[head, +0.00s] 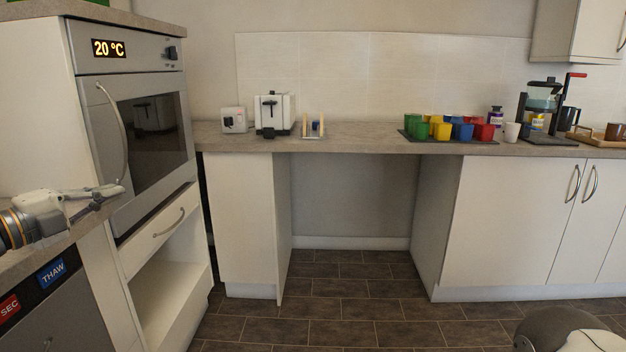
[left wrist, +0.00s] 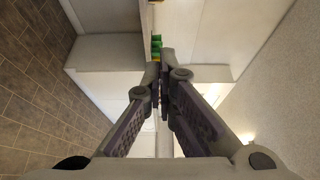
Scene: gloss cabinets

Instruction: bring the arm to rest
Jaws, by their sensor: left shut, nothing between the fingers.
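My left gripper (head: 108,193) is at the left of the head view, in front of the oven tower and near its door handle. Its fingers are closed together with nothing between them. It also shows in the left wrist view (left wrist: 163,72), with the two fingers meeting near the middle. Whether it touches the oven front or hangs apart from it, I cannot tell. A rounded part of my own body shows at the bottom right of the head view. My right gripper is not seen.
The oven (head: 150,125) reads 20 °C. An open compartment (head: 170,300) lies under its drawer (head: 160,230). The counter (head: 360,142) holds a toaster (head: 274,113), several coloured cups (head: 442,131) and a press (head: 543,105). The tiled floor (head: 340,315) ahead is clear.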

